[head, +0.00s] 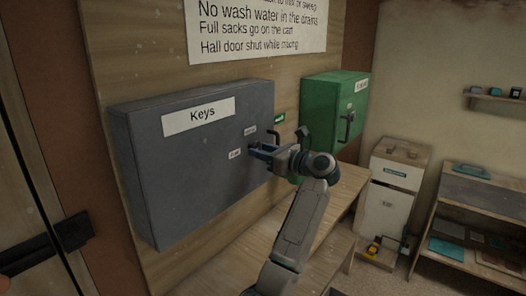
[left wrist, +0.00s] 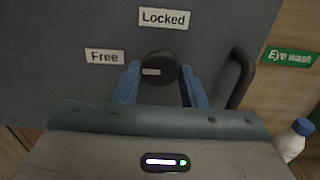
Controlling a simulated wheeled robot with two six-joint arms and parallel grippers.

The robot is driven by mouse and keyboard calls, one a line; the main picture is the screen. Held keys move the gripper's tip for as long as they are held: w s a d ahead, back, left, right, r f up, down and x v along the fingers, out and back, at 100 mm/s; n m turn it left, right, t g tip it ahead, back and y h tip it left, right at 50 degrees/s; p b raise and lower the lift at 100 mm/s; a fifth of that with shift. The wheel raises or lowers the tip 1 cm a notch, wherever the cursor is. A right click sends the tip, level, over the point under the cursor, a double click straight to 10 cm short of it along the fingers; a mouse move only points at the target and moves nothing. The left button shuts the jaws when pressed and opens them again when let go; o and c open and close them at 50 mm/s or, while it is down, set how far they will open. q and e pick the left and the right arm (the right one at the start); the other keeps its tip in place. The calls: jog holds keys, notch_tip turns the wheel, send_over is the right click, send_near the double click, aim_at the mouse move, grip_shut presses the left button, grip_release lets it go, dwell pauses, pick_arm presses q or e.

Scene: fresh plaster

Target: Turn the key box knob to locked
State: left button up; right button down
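The grey key box (head: 165,165) with a "Keys" label hangs on a wooden board. Its round dark knob (left wrist: 160,66) is in the left wrist view, between and below the "Free" label (left wrist: 104,57) and the "Locked" label (left wrist: 164,18). The knob's pale mark points left, towards "Free". My left gripper (head: 258,150) is at the box front. Its blue fingers (left wrist: 158,78) stand on both sides of the knob and look to touch it. In the head view the gripper mostly hides the knob. My right gripper is in neither view.
A dark bar handle (left wrist: 241,78) sits just right of the knob on the box. A green box (head: 330,110) hangs further right. A wooden bench (head: 340,195) runs below. A white bottle (left wrist: 293,138) shows at the lower right of the wrist view.

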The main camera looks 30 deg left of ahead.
pick_arm(q)
grip_shut()
jog(key=shift+m, duration=0.4)
jog(key=m, duration=1.2)
jog(key=shift+s+r, duration=0.1)
jog(key=shift+r, duration=0.1)
jog(key=m+p, duration=0.2)
jog(key=m, duration=0.1)
jog(key=shift+m, duration=0.4)
jog(key=shift+m+p, duration=0.5)
jog(key=shift+m, duration=0.1)
jog(key=shift+f+m, duration=0.1)
jog(key=shift+m, duration=0.2)
